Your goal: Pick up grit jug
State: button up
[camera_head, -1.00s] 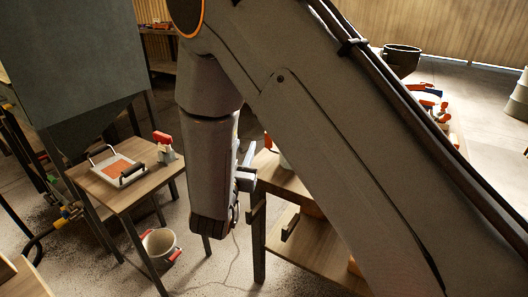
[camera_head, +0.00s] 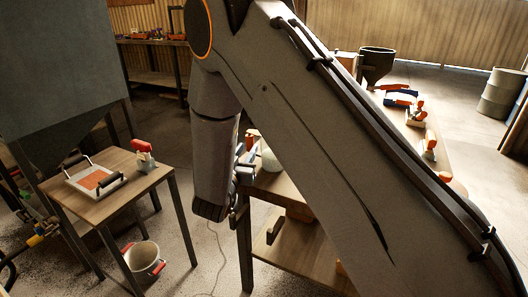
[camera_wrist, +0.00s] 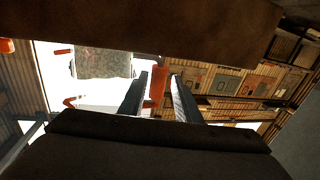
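A pale rounded vessel (camera_head: 270,159) stands on the wooden bench (camera_head: 275,185), just right of my gripper in the head view. It looks like the grit jug, but my arm hides much of it. My gripper (camera_head: 243,172) hangs beside the bench's left end, near the vessel. In the wrist view the two dark fingers (camera_wrist: 159,80) stand apart. An upright red-orange piece (camera_wrist: 157,86) shows in the gap between them, with no clear contact. A bright white area with a grey speckled patch (camera_wrist: 105,63) lies to its left; I cannot tell whether these belong to the jug.
A small table (camera_head: 118,205) at left bears a tray (camera_head: 82,190) and a red-topped tool (camera_head: 143,155). A white bucket with red grips (camera_head: 143,256) stands on the floor below. Farther along the bench are a black funnel-like pot (camera_head: 376,62) and orange-handled tools. A grey drum (camera_head: 500,95) stands at right.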

aim_at(249, 148)
jog(key=x, duration=0.4)
jog(key=shift+s+f, duration=0.1)
jog(key=shift+f, duration=0.05)
grip_shut()
